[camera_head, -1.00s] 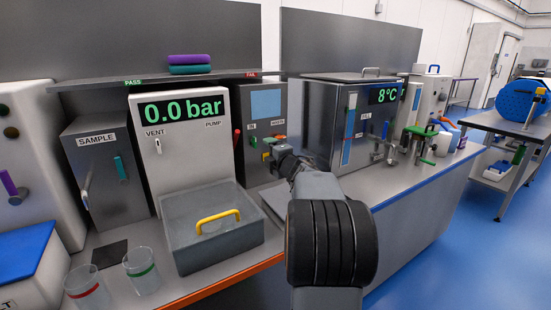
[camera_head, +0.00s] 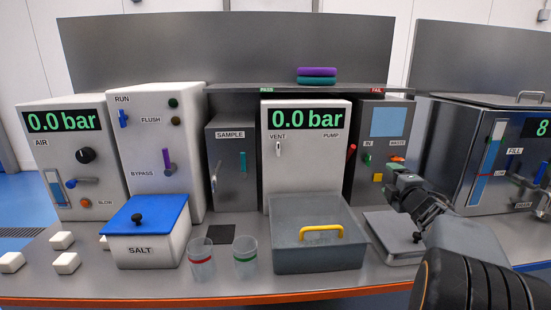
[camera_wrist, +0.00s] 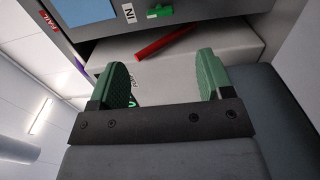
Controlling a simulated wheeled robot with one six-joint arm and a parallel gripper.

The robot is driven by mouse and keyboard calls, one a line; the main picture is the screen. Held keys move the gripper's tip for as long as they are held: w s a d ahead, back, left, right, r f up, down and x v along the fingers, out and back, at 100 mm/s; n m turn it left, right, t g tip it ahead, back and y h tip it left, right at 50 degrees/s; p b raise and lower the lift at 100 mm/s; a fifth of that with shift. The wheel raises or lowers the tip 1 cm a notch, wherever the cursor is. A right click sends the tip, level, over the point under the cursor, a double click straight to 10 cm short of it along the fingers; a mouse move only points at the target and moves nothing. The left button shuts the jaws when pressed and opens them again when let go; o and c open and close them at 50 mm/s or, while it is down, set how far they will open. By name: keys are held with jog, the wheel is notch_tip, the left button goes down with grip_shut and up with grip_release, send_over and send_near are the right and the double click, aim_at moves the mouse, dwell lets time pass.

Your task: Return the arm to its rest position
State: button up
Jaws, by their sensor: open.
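My arm reaches in from the lower right in the head view. My gripper (camera_head: 398,183) is at its end, above the bench and in front of the grey IN/WASTE unit (camera_head: 366,185). In the wrist view my gripper (camera_wrist: 164,82) shows two green fingers set well apart, with nothing between them. A red handle (camera_wrist: 165,42) and a green knob (camera_wrist: 160,11) lie beyond the fingertips. I cannot tell how close they are.
A grey box with a yellow handle (camera_head: 310,258) stands left of my arm. A flat tray with a black knob (camera_head: 388,245) lies below my gripper. Two cups (camera_head: 201,262) and a blue-lidded SALT tub (camera_head: 146,245) stand farther left. A steel tank (camera_head: 455,150) stands at right.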

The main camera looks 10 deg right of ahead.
jog(key=s+a+r+m+g+h+p, duration=0.35)
jog(key=a+r+m+g+p, duration=0.2)
jog(key=a+m+p, duration=0.6)
jog(key=s+a+f+m+g+y+p, duration=0.2)
jog(key=s+a+m+g+y+p, duration=0.3)
jog(key=s+a, duration=1.2)
jog(key=a+g+y+p, duration=0.1)
jog(key=g+p, duration=0.2)
jog(key=shift+f, duration=0.4)
jog(key=shift+g, duration=0.25)
